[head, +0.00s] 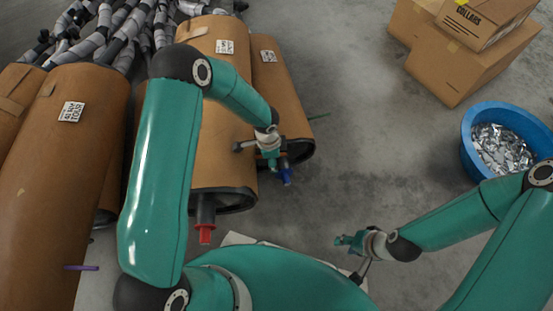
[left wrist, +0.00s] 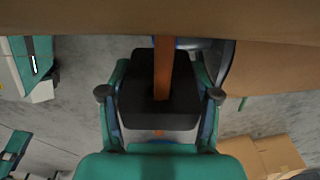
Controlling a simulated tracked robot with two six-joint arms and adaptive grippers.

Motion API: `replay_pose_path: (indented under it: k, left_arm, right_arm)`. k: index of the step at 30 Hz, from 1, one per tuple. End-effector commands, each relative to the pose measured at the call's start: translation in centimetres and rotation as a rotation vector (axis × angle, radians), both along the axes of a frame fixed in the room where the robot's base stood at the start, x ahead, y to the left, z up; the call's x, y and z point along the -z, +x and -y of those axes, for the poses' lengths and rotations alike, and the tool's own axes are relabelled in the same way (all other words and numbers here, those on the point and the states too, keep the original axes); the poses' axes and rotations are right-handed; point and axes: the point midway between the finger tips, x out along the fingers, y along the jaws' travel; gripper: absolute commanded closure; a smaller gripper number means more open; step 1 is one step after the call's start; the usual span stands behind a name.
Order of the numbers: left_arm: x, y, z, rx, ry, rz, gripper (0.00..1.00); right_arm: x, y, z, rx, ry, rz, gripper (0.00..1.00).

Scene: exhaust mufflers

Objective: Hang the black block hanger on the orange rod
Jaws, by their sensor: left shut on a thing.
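The black block hanger (left wrist: 140,108) sits between the two fingers of my left gripper (left wrist: 160,94) in the left wrist view, and the gripper is shut on it. The orange rod (left wrist: 163,68) comes down from the brown muffler surface and meets the middle of the block. A small orange bit shows below the block, so the rod seems to pass into it; how deep is unclear. In the head view my left gripper (head: 272,158) is beside the muffler ends, with block and rod not clearly visible. My right gripper (head: 348,242) is low over the floor, away from the mufflers; its jaws are too small to judge.
Large brown mufflers (head: 85,150) fill the left. A red-tipped pipe (head: 205,233), a purple rod (head: 82,267) and a green rod (head: 318,117) stick out. Cardboard boxes (head: 450,65) and a blue tub (head: 472,160) of metal pieces stand right. The middle floor is clear.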

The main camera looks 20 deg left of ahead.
Motion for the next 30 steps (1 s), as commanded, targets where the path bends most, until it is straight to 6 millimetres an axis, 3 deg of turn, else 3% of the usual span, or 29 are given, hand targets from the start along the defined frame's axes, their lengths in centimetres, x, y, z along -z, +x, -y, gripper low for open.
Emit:
replay_pose_path:
  k: [14,15,20,30]
  left_arm:
    - [0.29,-0.46,-0.16,0.0,0.004,-0.014,0.73]
    - [0.28,-0.46,-0.15,0.0,0.004,-0.014,0.36]
    - [0.2,-0.32,-0.09,-0.001,0.003,-0.009,0.1]
    - [-0.05,-0.08,-0.03,0.0,0.001,-0.003,0.09]
  right_arm:
    - [0.03,0.0,0.0,0.0,0.0,0.0,0.6]
    - [0.03,0.0,0.0,0.0,0.0,0.0,0.6]
    - [0.02,0.0,0.0,0.0,0.0,0.0,0.6]
    - [-0.04,0.01,0.01,0.0,0.0,0.0,0.6]
